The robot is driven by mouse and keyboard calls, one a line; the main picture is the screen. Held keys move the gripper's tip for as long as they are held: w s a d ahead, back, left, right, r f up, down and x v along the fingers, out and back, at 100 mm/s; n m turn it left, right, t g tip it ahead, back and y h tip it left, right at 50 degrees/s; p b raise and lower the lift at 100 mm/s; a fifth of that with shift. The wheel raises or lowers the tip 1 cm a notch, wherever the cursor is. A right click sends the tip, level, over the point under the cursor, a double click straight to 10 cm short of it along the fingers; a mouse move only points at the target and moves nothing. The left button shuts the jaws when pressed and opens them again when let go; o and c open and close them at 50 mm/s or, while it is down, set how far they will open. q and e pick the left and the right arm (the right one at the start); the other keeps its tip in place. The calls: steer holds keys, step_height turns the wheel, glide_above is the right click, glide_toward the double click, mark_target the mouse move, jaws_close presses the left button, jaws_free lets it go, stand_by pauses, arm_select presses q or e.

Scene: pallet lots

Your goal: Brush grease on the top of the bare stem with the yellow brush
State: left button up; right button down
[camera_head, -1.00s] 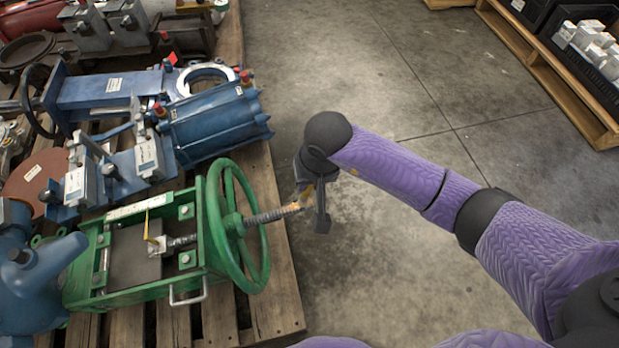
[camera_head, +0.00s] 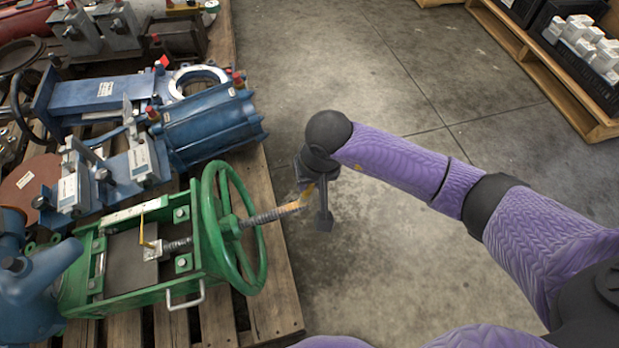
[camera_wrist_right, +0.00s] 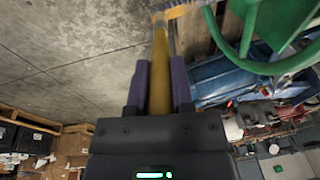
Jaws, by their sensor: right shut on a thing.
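In the right wrist view the brush's yellow handle (camera_wrist_right: 159,78) runs forward between the two purple fingers of my right gripper (camera_wrist_right: 159,88). Grease is too small to make out. My left gripper is out of view.
The valve lies on a wooden pallet (camera_head: 283,288) with blue valve parts (camera_head: 210,125) behind it. Bare concrete floor (camera_head: 400,90) lies right of the pallet. Another pallet (camera_head: 565,85) with dark crates is at the upper right.

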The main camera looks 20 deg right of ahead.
arm_select(q)
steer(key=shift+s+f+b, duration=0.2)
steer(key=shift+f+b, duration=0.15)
steer(key=shift+b, duration=0.15)
arm_select(e)
steer(key=a, duration=0.3)
steer(key=shift+w+a+f, duration=0.25)
steer(key=shift+w+f, duration=0.05)
stand_by(1.1)
